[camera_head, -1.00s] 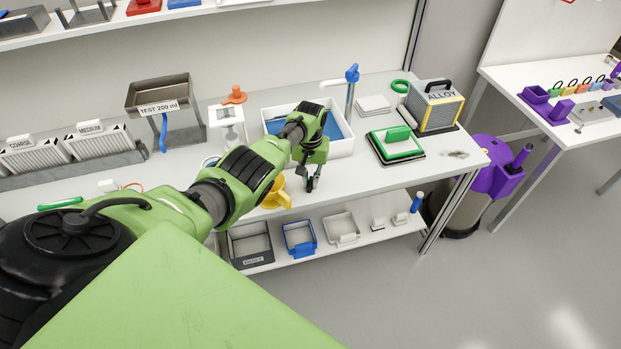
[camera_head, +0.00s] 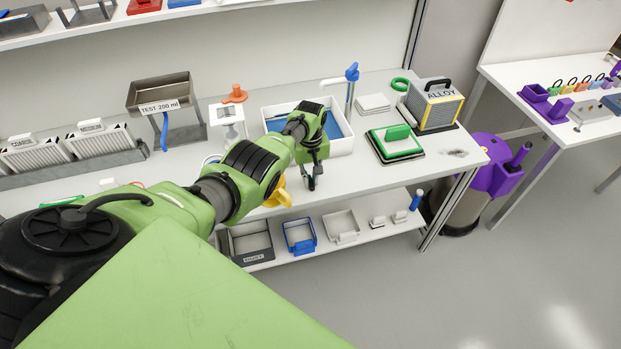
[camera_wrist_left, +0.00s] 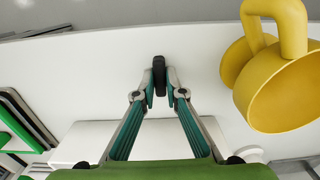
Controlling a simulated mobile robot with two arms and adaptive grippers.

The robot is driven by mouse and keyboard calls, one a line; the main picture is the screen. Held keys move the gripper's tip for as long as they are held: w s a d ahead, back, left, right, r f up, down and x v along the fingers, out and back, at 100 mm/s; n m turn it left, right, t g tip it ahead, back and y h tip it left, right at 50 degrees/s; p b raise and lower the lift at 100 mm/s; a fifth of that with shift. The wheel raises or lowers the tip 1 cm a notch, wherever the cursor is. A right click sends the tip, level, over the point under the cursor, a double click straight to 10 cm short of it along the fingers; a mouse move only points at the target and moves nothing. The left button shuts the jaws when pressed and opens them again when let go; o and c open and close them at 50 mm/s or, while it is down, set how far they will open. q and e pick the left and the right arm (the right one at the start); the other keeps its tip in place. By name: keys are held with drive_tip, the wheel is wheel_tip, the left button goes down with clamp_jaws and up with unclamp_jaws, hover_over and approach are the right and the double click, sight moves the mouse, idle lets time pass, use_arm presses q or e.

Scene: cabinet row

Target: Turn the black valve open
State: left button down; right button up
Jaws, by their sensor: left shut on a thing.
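The black valve shows in the left wrist view as a small dark rounded piece (camera_wrist_left: 160,76), seen nearly edge-on between the fingertips. My left gripper (camera_wrist_left: 160,88) is shut on it, with one fingertip against each side. In the head view my left gripper (camera_head: 311,184) points down near the front edge of the white bench, just in front of the white basin. There the valve is too small and too covered by the fingers to make out its angle. The rest of the valve's body is hidden. My right gripper is not in view.
A yellow cup-like piece (camera_wrist_left: 280,85) with a handle is close beside the gripper. A white basin (camera_head: 341,146) with a blue tap (camera_head: 352,73) stands behind it. Trays (camera_head: 250,240) sit on the shelf below.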

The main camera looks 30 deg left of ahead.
sight(311, 181)
use_arm(q)
drive_tip(key=c, duration=2.1)
unclamp_jaws()
drive_tip(key=shift+r, duration=0.1)
drive_tip(key=shift+r, duration=0.1)
wheel_tip(311, 181, up, 12)
drive_tip(key=shift+f, duration=0.15)
